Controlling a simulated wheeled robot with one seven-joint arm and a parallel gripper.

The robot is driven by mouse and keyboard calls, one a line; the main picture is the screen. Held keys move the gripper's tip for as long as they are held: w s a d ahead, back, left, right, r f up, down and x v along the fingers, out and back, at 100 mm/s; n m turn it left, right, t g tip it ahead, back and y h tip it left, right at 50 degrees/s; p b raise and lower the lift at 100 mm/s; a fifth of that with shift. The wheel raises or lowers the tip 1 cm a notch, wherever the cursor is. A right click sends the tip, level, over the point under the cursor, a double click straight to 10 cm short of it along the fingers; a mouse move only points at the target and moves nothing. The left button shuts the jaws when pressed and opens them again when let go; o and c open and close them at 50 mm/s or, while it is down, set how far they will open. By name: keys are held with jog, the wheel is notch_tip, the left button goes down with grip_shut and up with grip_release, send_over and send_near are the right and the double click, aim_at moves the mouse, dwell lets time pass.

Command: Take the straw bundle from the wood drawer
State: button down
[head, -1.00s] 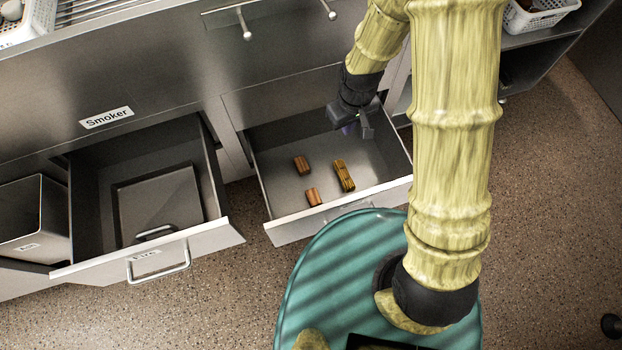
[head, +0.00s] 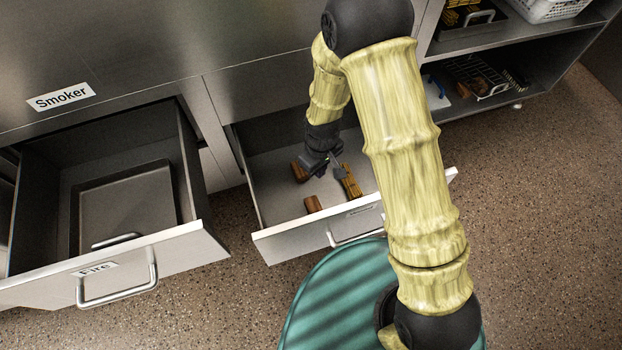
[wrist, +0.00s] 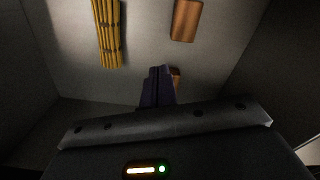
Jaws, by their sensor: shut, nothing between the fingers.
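The straw bundle (head: 351,184), yellow with dark bands, lies in the open wood drawer (head: 287,238), towards its right side. It also shows at the upper left of the wrist view (wrist: 108,32). My gripper (head: 335,165) is inside the drawer, close to the bundle's far end. In the wrist view its fingers (wrist: 157,86) are together with nothing between them, and the bundle is apart from them. Two brown wood blocks lie beside the bundle, one further back (head: 299,173) and one nearer the front (head: 312,204). One block is partly hidden behind the fingers in the wrist view.
An open drawer labelled Fire (head: 150,250) stands to the left, holding a dark tray (head: 125,200). The Smoker cabinet front (head: 130,60) rises behind. Open shelves (head: 515,40) with a white basket (head: 550,8) are at the upper right. The drawer walls surround my gripper.

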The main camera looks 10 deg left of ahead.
jog(key=b, duration=0.7)
send_near(310, 183)
jog(key=d+f, duration=0.1)
jog(key=f, duration=0.1)
jog(key=s+d+f, duration=0.1)
jog(key=f, duration=0.1)
jog(key=s+d+f, duration=0.1)
jog(key=f, duration=0.1)
jog(key=shift+s+d, duration=0.2)
jog(key=shift+s, duration=0.05)
jog(key=shift+w+a+b, duration=0.8)
jog(key=shift+w+a, duration=0.1)
jog(key=shift+a, duration=0.3)
jog(key=shift+w+a+r, duration=0.2)
jog(key=shift+w+a, duration=0.1)
jog(key=shift+a, duration=0.15)
